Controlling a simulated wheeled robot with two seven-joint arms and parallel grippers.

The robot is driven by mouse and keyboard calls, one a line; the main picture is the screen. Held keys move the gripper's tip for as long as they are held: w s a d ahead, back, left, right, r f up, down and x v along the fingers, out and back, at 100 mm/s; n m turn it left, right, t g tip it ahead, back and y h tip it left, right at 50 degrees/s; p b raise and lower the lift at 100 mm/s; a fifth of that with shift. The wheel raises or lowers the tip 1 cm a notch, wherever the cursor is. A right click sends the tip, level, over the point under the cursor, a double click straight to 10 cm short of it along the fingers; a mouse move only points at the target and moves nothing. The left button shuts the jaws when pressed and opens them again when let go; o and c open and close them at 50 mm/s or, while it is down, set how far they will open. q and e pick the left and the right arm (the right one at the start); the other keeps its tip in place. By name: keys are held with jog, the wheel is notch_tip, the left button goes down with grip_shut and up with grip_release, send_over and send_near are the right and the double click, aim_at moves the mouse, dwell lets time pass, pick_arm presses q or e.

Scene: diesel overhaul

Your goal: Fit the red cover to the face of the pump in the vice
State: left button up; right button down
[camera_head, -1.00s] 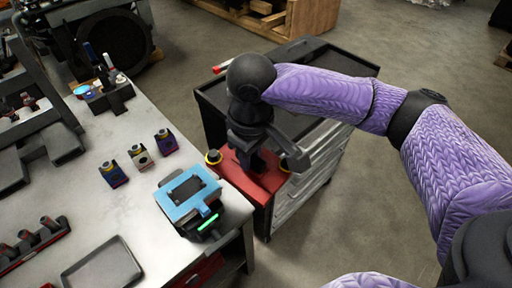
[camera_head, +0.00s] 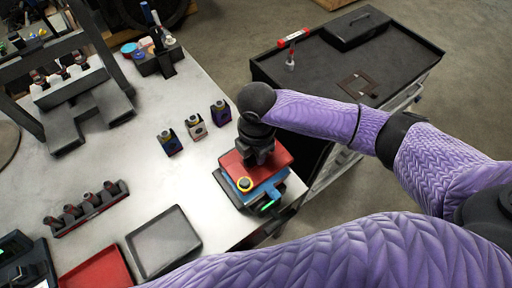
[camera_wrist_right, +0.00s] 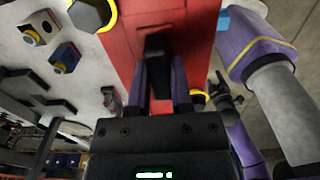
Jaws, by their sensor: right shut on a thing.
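The red cover (camera_head: 238,164) is a flat red plate with a yellow-ringed dark knob (camera_head: 245,184) on its near corner. My right gripper (camera_head: 260,154) is shut on the cover's dark central grip. In the right wrist view, the fingers (camera_wrist_right: 157,78) clasp that grip and the red plate (camera_wrist_right: 115,42) lies beyond them. The cover hides most of the pump. I cannot tell whether cover and pump touch. My left gripper is out of view.
Three small knobbed blocks (camera_head: 196,126) stand left of the vice. A grey tray (camera_head: 163,241), a red tray (camera_head: 98,272) and a rack (camera_head: 86,208) lie nearer. A black-topped drawer cabinet (camera_head: 330,62) stands right of the bench. Some bench top is clear.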

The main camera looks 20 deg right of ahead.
notch_tip(320, 180, down, 2)
jog(key=shift+f+b, duration=0.25)
jog(key=shift+b, duration=0.5)
jog(key=shift+f, duration=0.35)
jog(key=shift+f+b, duration=0.3)
jog(key=shift+f, duration=0.05)
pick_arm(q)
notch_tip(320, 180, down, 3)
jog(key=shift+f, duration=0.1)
pick_arm(e)
jog(key=shift+r+p, duration=0.1)
jog(key=shift+p, duration=0.2)
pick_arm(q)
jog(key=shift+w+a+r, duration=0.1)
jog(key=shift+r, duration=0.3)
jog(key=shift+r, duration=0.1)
